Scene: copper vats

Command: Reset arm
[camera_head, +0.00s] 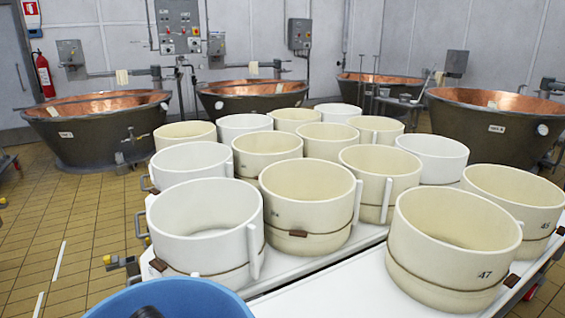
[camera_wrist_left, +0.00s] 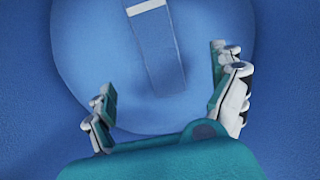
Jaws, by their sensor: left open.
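My left gripper (camera_wrist_left: 162,75) shows in the left wrist view, with its two teal-padded fingers spread wide and nothing held between them. It faces a lighter blue round surface (camera_wrist_left: 95,45) with a darker strip (camera_wrist_left: 160,50) that has a pale end. Whether the strip is a separate object I cannot tell. In the head view a blue tub (camera_head: 190,297) is cut off by the bottom edge. A small dark shape (camera_head: 147,312) shows inside it; I cannot tell what it is. My right gripper is not in view.
Several cream and white round moulds (camera_head: 455,240) stand on white tables (camera_head: 335,290) in front. Copper-lined vats (camera_head: 95,130) stand along the back wall. A red fire extinguisher (camera_head: 45,75) hangs at the left. The tiled floor (camera_head: 60,220) at left is mostly clear.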

